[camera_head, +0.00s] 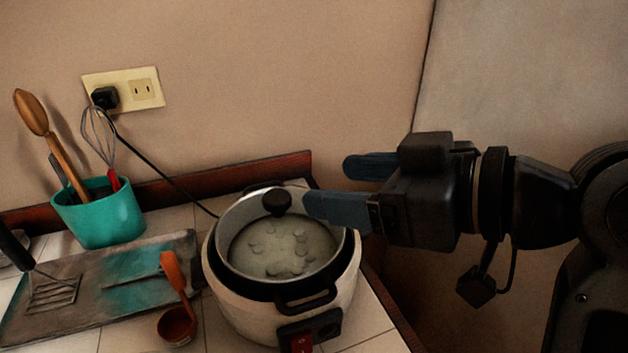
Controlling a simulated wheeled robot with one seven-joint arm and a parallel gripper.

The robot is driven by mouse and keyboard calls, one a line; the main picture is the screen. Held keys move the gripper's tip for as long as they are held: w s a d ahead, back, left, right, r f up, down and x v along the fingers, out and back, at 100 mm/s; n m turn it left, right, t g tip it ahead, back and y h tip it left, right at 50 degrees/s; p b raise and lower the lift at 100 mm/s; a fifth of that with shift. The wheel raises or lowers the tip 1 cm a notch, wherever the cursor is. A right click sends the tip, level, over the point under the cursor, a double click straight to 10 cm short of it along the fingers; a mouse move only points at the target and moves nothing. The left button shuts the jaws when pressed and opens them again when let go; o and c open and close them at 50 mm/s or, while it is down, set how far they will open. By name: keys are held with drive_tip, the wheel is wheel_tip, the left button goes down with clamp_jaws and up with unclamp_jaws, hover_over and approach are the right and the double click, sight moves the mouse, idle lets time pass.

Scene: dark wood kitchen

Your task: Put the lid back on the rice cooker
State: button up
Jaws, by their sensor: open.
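The white rice cooker (230,290) stands on the tiled counter, with a black front handle and a red switch. A clear glass lid (283,250) with a pale rim and a black knob (277,203) lies over its opening. Pale spots show on or through the glass. I cannot tell whether the lid sits fully flush. My gripper (325,186) is open, its two blue fingers apart and pointing left. In the picture the nearer fingertip is just right of the knob. No finger is around the knob, and I cannot tell the gap in depth.
A teal utensil holder (100,218), a dark tray (65,310) with a spatula (50,290), and an orange-handled scoop (177,322) are at left. A black cord (160,165) runs from the wall outlet (145,90) behind the cooker. The counter ends close to the cooker's right.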

drive_tip(key=shift+s+d+r, duration=0.2)
drive_tip(key=shift+s+d, duration=0.25)
drive_tip(key=s+d+f+m+t+h, duration=0.1)
drive_tip(key=s+d+f+m+h, duration=0.1)
drive_tip(key=f, duration=0.4)
drive_tip(key=s+d+f+m+t+h, duration=0.2)
drive_tip(key=s+d+f+m+h, duration=0.1)
drive_tip(key=f, duration=0.4)
drive_tip(key=s+d+f+m+t+h, duration=0.1)
drive_tip(key=s+d+f+m+h, duration=0.1)
drive_tip(key=s+d+f+m, duration=0.2)
drive_tip(key=shift+s+d+f, duration=0.25)
drive_tip(key=shift+d+f, duration=0.15)
drive_tip(key=shift+f, duration=0.25)
drive_tip(key=shift+s+d+f, duration=0.25)
drive_tip(key=shift+d+f, duration=0.15)
drive_tip(key=shift+f, duration=0.2)
drive_tip(key=s+d+t+h, duration=0.1)
drive_tip(key=s+h, duration=0.1)
drive_tip(key=s, duration=0.8)
drive_tip(key=s+d+m+h, duration=0.1)
drive_tip(key=s+d, duration=0.1)
drive_tip(key=s, duration=0.8)
drive_tip(key=shift+d+t+h, duration=0.3)
drive_tip(key=shift+t+h, duration=0.1)
